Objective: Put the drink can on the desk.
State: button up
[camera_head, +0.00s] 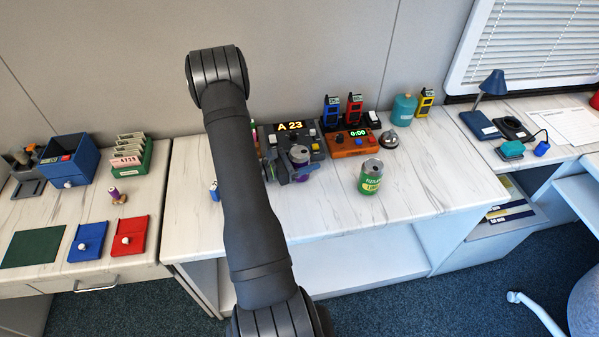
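A green and yellow drink can (371,178) stands upright on the marble-topped desk (335,215), clear of other things. A second can, purple with a grey top (299,154), is at my gripper (292,172), in front of the control panel. The dark gripper parts cover much of the purple can's body. I cannot tell whether the fingers press on it or only surround it, nor whether its base touches the desk. My gripper is left of the green can and apart from it.
Behind are a panel with an "A 23" display (290,127), an orange timer box (350,143), several handheld devices and a teal bottle (404,110). The desk's front and right are clear. A left table holds a blue drawer box (68,160) and a green card tray (128,163).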

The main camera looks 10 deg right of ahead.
jog(key=c, duration=0.7)
jog(key=shift+c, duration=0.2)
